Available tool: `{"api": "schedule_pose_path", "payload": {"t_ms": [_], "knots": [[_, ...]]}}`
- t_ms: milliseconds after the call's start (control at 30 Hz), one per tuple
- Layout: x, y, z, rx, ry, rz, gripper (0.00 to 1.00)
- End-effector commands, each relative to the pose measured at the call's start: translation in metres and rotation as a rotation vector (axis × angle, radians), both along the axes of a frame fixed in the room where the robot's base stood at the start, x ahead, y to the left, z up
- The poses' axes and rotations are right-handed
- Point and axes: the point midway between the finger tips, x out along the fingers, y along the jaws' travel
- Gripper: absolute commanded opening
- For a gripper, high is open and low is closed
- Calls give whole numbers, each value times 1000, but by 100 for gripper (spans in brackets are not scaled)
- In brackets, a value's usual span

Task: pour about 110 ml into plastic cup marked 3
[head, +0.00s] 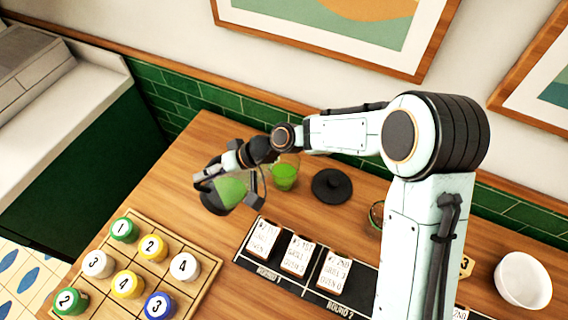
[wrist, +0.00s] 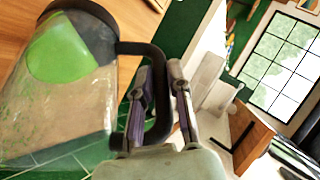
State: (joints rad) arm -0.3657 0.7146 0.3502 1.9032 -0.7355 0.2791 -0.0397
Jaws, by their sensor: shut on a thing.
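My gripper (wrist: 158,78) is shut on the dark handle of a clear jug (wrist: 60,110) in the wrist view. The jug is tilted, and bright green liquid lies against its dark end. In the head view the jug (head: 231,190) hangs above the wooden counter, partly hidden by my gripper (head: 207,177). A clear cup (head: 284,176) with green contents stands just right of the jug; no number is readable on it. I cannot tell whether any liquid is flowing between them.
A wooden tray (head: 205,281) with several numbered pieces lies at lower left. A black lid (head: 332,186) lies right of the cup. A dark card rack (head: 248,250) is in front.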

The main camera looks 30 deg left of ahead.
Motion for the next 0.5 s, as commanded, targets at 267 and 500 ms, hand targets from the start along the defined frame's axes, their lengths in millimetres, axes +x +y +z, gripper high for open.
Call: {"api": "schedule_pose_path", "payload": {"t_ms": [267,500], "knots": [[-23,16,-29,-143,-213,12,0],[-44,31,-48,-283,-413,12,0]]}}
